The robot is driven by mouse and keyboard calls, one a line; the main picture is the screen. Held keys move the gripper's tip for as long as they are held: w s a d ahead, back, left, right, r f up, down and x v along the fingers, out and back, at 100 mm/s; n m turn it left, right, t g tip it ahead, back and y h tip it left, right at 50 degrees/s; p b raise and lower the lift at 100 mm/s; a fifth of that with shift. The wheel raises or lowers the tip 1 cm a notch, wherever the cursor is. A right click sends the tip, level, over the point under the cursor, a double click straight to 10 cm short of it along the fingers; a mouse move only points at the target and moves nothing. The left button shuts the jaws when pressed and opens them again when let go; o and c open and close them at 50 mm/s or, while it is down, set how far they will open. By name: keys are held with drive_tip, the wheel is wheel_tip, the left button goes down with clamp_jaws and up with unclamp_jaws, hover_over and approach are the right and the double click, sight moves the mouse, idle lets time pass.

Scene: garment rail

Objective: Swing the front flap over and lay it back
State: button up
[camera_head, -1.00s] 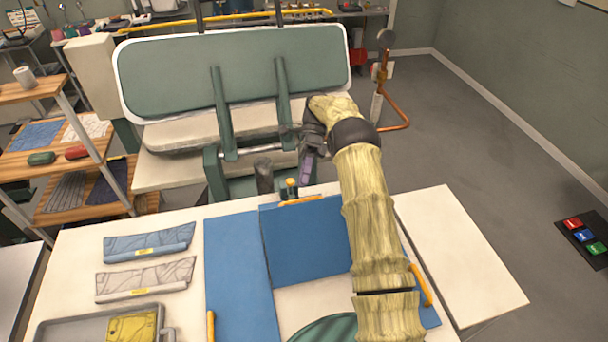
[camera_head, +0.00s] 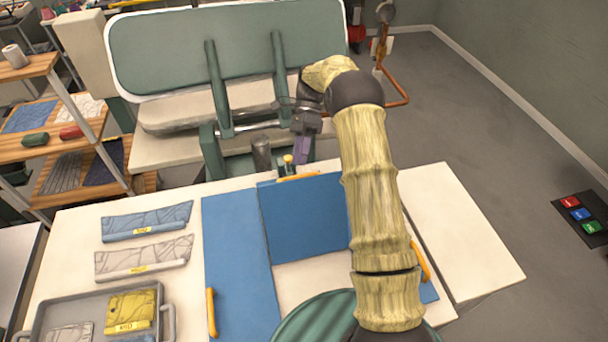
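A blue folding board lies on the white table. Its long left panel (camera_head: 238,265) has a yellow handle (camera_head: 211,312) on its left edge. The middle blue panel (camera_head: 303,222) has a yellow handle (camera_head: 298,177) along its far edge, and bare white surface shows on its near side. A right part with a yellow handle (camera_head: 420,262) is mostly hidden by my arm. My gripper (camera_head: 302,151) points down just beyond the middle panel's far handle, apparently above it and apart.
A green-topped press (camera_head: 160,70) stands open behind the table. A grey tray (camera_head: 70,304) with folded garments and two garment pieces (camera_head: 148,221) lie left. The table's right side is clear.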

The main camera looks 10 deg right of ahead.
drive_tip(key=s+d+f+n+t+h+b, duration=0.1)
drive_tip(key=s+n+t+h+b, duration=0.1)
drive_tip(key=s+n+t, duration=0.3)
drive_tip(key=s+d+f+n+t+h+b, duration=0.1)
drive_tip(key=s+n+t+b, duration=0.4)
drive_tip(key=s+n, duration=0.7)
drive_tip(key=s+d+t, duration=0.1)
drive_tip(key=s, duration=0.3)
drive_tip(key=shift+s+f+h, duration=0.2)
drive_tip(key=shift+s+h, duration=0.15)
drive_tip(key=shift+h, duration=0.05)
drive_tip(key=shift+d, duration=0.1)
